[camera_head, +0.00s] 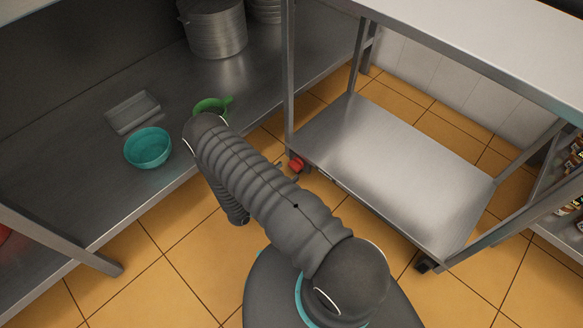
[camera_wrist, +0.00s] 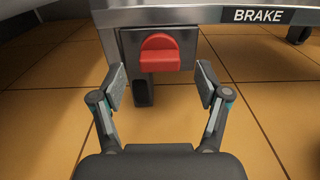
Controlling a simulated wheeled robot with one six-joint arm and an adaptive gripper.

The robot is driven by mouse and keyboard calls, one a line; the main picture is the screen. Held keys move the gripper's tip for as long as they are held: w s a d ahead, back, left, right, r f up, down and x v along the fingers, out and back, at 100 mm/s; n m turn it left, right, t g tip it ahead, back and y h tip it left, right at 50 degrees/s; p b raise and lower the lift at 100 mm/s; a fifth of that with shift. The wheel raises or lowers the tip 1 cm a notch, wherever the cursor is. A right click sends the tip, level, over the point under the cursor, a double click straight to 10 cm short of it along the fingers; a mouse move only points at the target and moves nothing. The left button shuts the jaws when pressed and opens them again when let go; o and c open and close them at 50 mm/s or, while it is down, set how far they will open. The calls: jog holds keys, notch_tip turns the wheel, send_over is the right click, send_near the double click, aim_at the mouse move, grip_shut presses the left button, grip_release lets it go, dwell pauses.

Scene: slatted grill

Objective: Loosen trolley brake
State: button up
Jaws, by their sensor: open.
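The trolley (camera_head: 400,165) is a steel frame with a low shelf, in the middle and right of the head view. Its red brake lever (camera_head: 296,165) shows at the near left corner, low down, beside my arm. In the wrist view the red brake lever (camera_wrist: 160,52) sits on a grey metal plate under the trolley edge (camera_wrist: 170,15). A black label reading BRAKE (camera_wrist: 266,15) is to its right. My gripper (camera_wrist: 160,88) is open and empty, its two fingers below and either side of the lever, apart from it. My arm hides the gripper in the head view.
A steel counter (camera_head: 65,190) on the left holds a teal bowl (camera_head: 148,147), a green cup (camera_head: 212,106), a clear tray (camera_head: 132,112) and a large pot (camera_head: 215,28). A shelf with bottles (camera_head: 570,190) stands at right. The tiled floor (camera_head: 150,275) is clear in front.

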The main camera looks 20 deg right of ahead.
aim_at(292, 168)
jog(key=shift+x, duration=1.6)
jog(key=c, duration=1.2)
